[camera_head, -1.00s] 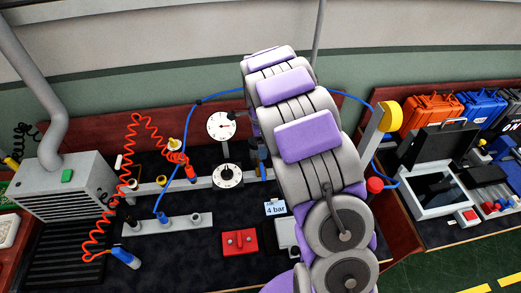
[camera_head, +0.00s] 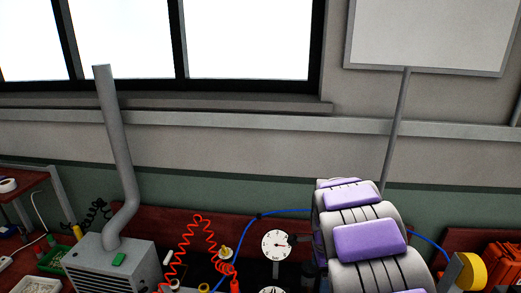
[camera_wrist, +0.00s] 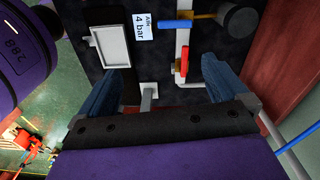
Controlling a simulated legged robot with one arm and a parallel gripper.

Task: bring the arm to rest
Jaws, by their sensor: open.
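My gripper (camera_wrist: 165,72) shows in the wrist view with its two blue-padded fingers spread apart and nothing between them. Beyond the fingertips are a dark panel with a white "4 bar" label (camera_wrist: 144,25), a red valve handle (camera_wrist: 185,60) and a blue valve handle (camera_wrist: 176,24). I cannot tell how far the fingertips are from these parts. In the head view my purple and grey arm rises at the lower right, and my gripper is hidden from that view.
A round pressure gauge (camera_head: 276,245) and a coiled red hose (camera_head: 197,235) stand left of my arm. A grey box with a pipe (camera_head: 118,160) is at the left. A yellow round part (camera_head: 471,271) and orange cases (camera_head: 503,258) are at the right.

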